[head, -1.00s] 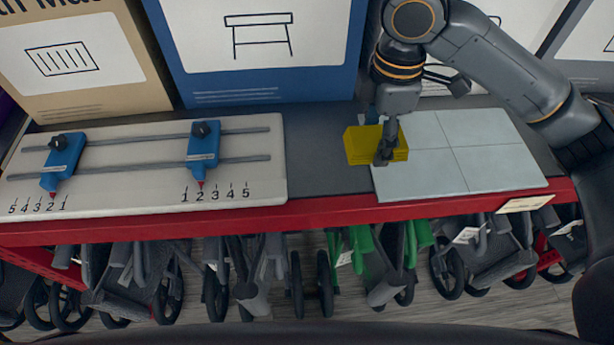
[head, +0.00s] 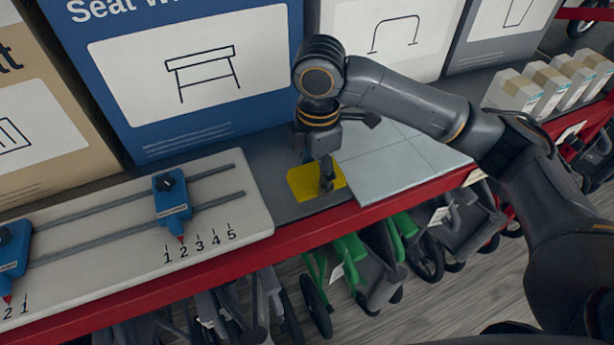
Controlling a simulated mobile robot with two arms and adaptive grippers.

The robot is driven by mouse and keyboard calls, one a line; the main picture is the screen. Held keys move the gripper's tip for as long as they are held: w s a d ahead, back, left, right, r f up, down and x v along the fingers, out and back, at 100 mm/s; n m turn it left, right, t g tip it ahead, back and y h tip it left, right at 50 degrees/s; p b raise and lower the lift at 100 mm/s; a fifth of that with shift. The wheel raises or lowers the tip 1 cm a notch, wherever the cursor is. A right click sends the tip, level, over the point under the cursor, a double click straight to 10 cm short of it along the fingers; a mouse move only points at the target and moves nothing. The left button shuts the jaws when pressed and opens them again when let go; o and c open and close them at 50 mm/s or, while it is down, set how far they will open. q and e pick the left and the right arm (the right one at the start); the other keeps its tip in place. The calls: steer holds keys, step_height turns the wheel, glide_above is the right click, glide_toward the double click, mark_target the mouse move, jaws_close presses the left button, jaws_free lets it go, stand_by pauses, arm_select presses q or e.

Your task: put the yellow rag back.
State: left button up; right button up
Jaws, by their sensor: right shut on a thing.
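The yellow rag (head: 303,181) shows as a flat yellow piece against the dark shelf top. It is between the white numbered board and the pale tiled panel. My right gripper (head: 326,186) points down at the rag's right part, shut on it, and its fingers hide some of it. I cannot tell whether the rag rests fully on the shelf. My left gripper is not in view.
The white board (head: 255,212) with two rails and blue sliders (head: 172,203) lies to the left. The tiled panel (head: 395,165) lies to the right. Large boxes (head: 200,120) stand behind.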

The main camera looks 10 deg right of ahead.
mark_target(308, 173)
steer(key=shift+w+a+f, duration=0.2)
steer(key=shift+w+f, duration=0.25)
steer(key=shift+f, duration=0.1)
steer(key=shift+w+a+f, duration=0.15)
steer(key=shift+w+f, duration=0.25)
steer(key=shift+f, duration=0.1)
steer(key=shift+w+a+f+p, duration=0.1)
steer(key=shift+w+f+p, duration=0.3)
steer(key=shift+f, duration=0.15)
step_height(308, 173, down, 2)
steer(key=shift+f+p, duration=0.1)
steer(key=shift+p, duration=0.65)
steer(key=shift+f, duration=0.35)
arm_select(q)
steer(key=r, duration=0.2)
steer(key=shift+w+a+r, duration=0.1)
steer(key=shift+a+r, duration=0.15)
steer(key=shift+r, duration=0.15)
arm_select(e)
steer(key=shift+f, duration=0.15)
steer(key=shift+f, duration=0.1)
steer(key=o, duration=1.2)
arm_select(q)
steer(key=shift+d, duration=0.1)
